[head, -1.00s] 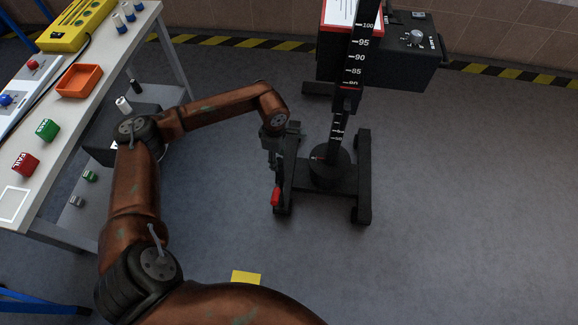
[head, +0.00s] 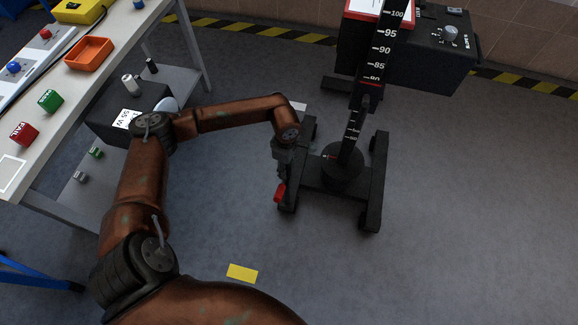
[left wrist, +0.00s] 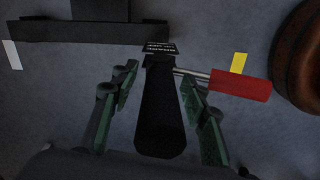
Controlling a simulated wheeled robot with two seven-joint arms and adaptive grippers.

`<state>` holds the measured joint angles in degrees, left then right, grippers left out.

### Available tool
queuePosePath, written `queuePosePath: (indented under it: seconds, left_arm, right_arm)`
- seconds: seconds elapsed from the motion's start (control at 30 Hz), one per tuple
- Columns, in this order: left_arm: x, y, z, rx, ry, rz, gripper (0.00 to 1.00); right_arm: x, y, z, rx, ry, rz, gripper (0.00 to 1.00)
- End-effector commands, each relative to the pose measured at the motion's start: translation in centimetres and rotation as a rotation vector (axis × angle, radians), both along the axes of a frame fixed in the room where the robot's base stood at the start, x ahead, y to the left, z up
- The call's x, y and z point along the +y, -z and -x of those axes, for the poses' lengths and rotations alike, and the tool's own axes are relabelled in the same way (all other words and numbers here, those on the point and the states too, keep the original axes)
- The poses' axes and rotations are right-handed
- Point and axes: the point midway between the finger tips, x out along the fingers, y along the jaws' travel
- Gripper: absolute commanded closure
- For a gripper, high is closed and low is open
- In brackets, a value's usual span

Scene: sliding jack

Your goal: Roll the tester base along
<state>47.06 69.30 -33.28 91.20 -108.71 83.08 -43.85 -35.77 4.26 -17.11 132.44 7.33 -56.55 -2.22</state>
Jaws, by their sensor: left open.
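The tester base (head: 330,182) is a low black H-shaped frame with wheels on the grey floor. It carries an upright black post (head: 363,110) with a white number scale and red marks. My left gripper (head: 283,165) is at the near left leg of the base. In the left wrist view, my left gripper (left wrist: 158,75) is open. Its green-padded fingers stand on either side of a black bar (left wrist: 160,125), with visible gaps. A red handle (left wrist: 240,85) on a metal rod sticks out beside the right finger, and a small label reading BRAKE (left wrist: 160,48) lies beyond. My right gripper is not in view.
A black box with a knob (head: 440,50) is behind the post. A workbench (head: 95,82) with an orange tray and coloured blocks stands at left. A yellow floor mark (head: 242,273) lies in front. Floor at right is clear. Hazard tape (head: 530,85) runs along the wall.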

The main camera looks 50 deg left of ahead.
Motion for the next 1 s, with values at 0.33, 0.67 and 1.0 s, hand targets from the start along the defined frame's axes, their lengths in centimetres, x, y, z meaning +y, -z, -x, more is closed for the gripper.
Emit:
queuePosePath:
  seconds: [0.33,0.67,1.0]
  left_arm:
    - [0.03,-0.01,0.0,-0.001,-0.001,0.0,0.65]
    - [0.05,0.01,0.01,-0.001,-0.001,0.0,0.87]
    - [0.05,0.01,0.0,-0.001,-0.001,0.0,1.0]
  right_arm:
    - [0.06,0.02,-0.07,-0.003,0.0,-0.001,1.0]
    - [0.07,0.0,-0.1,-0.003,0.0,-0.001,1.0]
    - [0.07,0.0,-0.1,-0.003,0.0,-0.002,1.0]
